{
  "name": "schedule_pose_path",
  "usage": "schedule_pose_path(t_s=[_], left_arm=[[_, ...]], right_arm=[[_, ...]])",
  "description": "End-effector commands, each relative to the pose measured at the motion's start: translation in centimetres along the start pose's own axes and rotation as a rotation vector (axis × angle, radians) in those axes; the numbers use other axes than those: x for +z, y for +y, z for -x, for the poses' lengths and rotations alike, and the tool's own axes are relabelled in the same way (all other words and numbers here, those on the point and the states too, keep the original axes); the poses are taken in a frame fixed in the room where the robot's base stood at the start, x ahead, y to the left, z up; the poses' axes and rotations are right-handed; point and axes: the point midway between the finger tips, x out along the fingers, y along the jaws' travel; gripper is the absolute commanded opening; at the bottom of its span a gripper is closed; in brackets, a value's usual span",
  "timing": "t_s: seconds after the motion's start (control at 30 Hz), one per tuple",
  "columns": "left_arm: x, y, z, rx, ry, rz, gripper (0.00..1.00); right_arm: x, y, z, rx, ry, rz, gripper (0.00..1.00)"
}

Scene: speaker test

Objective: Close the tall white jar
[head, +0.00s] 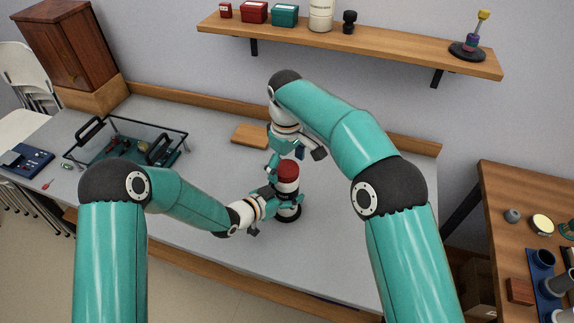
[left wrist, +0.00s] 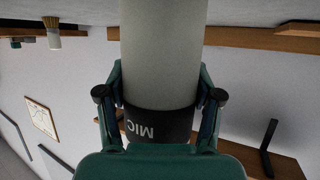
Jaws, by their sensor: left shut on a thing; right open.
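The tall white jar (head: 288,187) stands upright on the grey table, with a red lid (head: 289,168) at its top. I cannot tell whether the lid is seated or loose. My left gripper (head: 274,205) is shut on the jar's body from the left. In the left wrist view the pale jar (left wrist: 162,50) fills the space between the fingers, and a dark band with the letters MIC (left wrist: 150,125) shows upside down. My right gripper (head: 284,158) is open, pointing down right by the red lid. Its fingers are small and partly hidden here.
A wooden board (head: 250,135) lies behind the jar. A black-framed tray (head: 181,137) and a blue box (head: 27,158) are at the left. A wall shelf (head: 370,43) holds several items. A side table (head: 492,197) stands at the right. The table front is clear.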

Motion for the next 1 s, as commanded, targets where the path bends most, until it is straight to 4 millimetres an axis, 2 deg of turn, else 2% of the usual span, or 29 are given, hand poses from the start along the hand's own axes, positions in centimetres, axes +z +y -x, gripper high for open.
schedule_pose_path(t_s=[0.17, 0.37, 0.5, 0.67, 0.93, 0.97, 1.0], left_arm=[[0.0, 0.0, 0.0, 0.0, 0.0, 0.0, 0.0], [0.0, 0.0, 0.0, 0.0, 0.0, 0.0, 0.0], [0.0, 0.0, 0.0, 0.0, 0.0, 0.0, 0.0], [0.0, 0.0, 0.0, 0.0, 0.0, 0.0, 0.0], [0.0, 0.0, 0.0, 0.0, 0.0, 0.0, 0.0], [0.0, 0.0, 0.0, 0.0, 0.0, 0.0, 0.69], [0.0, 0.0, 0.0, 0.0, 0.0, 0.0, 0.75]], right_arm=[[-0.1, 0.0, 1.9, 0.002, 0.004, -0.001, 0.93], [-0.1, 0.0, 5.1, 0.002, 0.004, 0.0, 0.93], [-0.1, 0.0, 6.3, 0.001, 0.001, 0.0, 0.93], [-0.1, 0.0, 7.1, 0.0, 0.001, 0.0, 0.93], [0.0, 0.0, 7.2, 0.0, 0.0, 0.001, 0.93], [0.0, 0.0, 7.2, 0.0, 0.0, 0.001, 0.93], [0.0, 0.0, 7.2, 0.0, 0.0, 0.0, 0.93]])
